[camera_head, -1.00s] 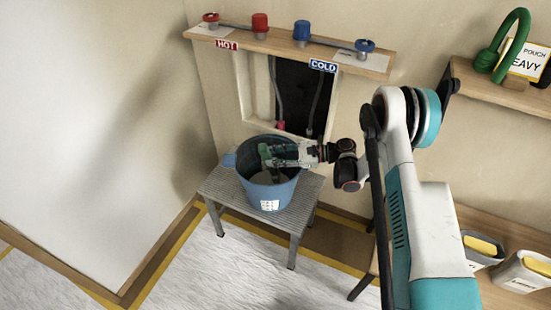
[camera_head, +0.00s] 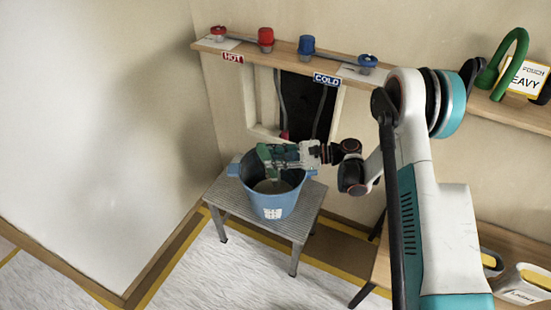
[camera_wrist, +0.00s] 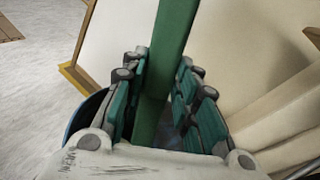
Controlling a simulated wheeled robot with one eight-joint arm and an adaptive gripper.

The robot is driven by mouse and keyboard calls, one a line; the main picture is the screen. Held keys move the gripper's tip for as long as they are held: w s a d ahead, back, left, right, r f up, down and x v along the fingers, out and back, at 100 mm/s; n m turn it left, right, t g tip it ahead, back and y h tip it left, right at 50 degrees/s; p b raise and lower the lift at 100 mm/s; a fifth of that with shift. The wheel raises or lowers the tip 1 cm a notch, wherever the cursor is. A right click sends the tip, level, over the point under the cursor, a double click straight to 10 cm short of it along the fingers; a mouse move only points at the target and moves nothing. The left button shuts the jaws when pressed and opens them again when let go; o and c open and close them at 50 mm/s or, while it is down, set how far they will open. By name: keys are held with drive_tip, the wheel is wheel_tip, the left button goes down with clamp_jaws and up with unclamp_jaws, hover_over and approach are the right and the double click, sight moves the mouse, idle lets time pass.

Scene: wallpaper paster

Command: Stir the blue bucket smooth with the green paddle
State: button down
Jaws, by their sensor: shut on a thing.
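The blue bucket (camera_head: 275,205) stands upright on a grey metal stool below the wall shelf. A greyish content (camera_head: 271,187) shows inside it. My gripper (camera_head: 279,155) is over the bucket's opening, at about rim height. It is shut on the green paddle (camera_wrist: 172,45), whose shaft runs between the finger pads in the wrist view. The paddle's green top (camera_head: 263,152) shows at the gripper's tip in the head view. Its lower end is hidden by the gripper and the bucket. A dark blue bit of the bucket rim (camera_wrist: 84,120) shows at left in the wrist view.
The grey stool (camera_head: 300,225) stands near the wall corner. Above is a shelf (camera_head: 285,52) with red and blue valves and HOT and COLD labels. A bench with tubs is at lower right.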

drive_tip(key=s+a+r+p, duration=0.1)
drive_tip(key=s+r+p, duration=0.1)
drive_tip(key=r, duration=0.5)
drive_tip(key=s+a+r+p, duration=0.1)
drive_tip(key=s+r+p, duration=0.2)
drive_tip(key=r, duration=0.4)
drive_tip(key=shift+s, duration=0.2)
idle(0.7)
wheel_tip(320, 180, up, 5)
drive_tip(key=shift+p, duration=1.2)
drive_tip(key=shift+d, duration=0.1)
